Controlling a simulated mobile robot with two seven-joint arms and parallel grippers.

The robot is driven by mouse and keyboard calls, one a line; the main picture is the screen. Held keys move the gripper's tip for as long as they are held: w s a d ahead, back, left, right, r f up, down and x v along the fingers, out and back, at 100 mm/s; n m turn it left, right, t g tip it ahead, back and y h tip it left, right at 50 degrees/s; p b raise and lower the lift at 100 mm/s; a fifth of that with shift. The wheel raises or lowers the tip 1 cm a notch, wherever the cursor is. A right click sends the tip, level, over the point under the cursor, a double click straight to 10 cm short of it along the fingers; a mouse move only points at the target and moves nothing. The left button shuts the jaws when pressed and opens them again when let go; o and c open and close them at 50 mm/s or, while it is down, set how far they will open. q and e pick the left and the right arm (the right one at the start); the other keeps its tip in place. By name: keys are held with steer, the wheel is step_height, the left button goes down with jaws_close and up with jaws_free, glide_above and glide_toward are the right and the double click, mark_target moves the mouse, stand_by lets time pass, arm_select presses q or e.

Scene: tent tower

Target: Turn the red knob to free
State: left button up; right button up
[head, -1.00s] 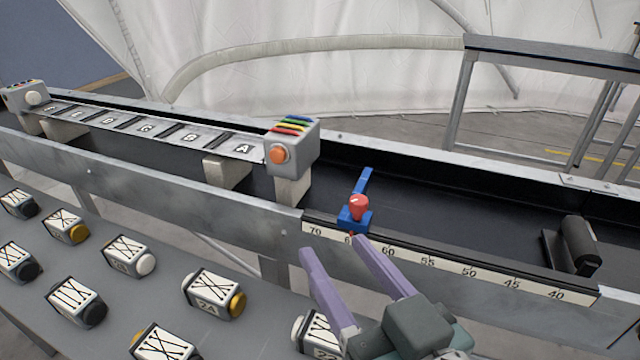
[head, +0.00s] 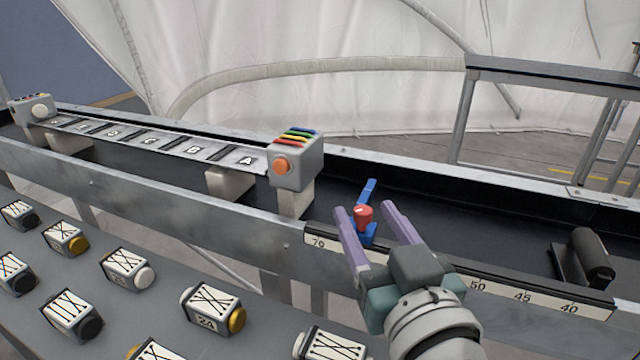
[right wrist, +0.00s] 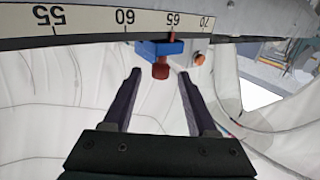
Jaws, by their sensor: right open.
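The red knob (head: 362,214) sits on a blue slider (head: 369,189) on the rail behind the number scale (head: 500,289). In the right wrist view the red knob (right wrist: 160,71) hangs below the blue block (right wrist: 158,49), near the 65 mark. My right gripper (head: 368,208) is open, with one purple finger on each side of the knob in the head view. In the right wrist view my right gripper (right wrist: 159,72) shows a gap between each finger and the knob. My left gripper is not in view.
A grey box with an orange button (head: 297,160) stands left of the knob, at the end of a lettered strip (head: 150,139). A black roller stop (head: 583,257) stands to the right. Several marked blocks (head: 212,307) lie on the grey table at lower left.

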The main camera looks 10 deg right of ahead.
jaws_close()
stand_by(0.5)
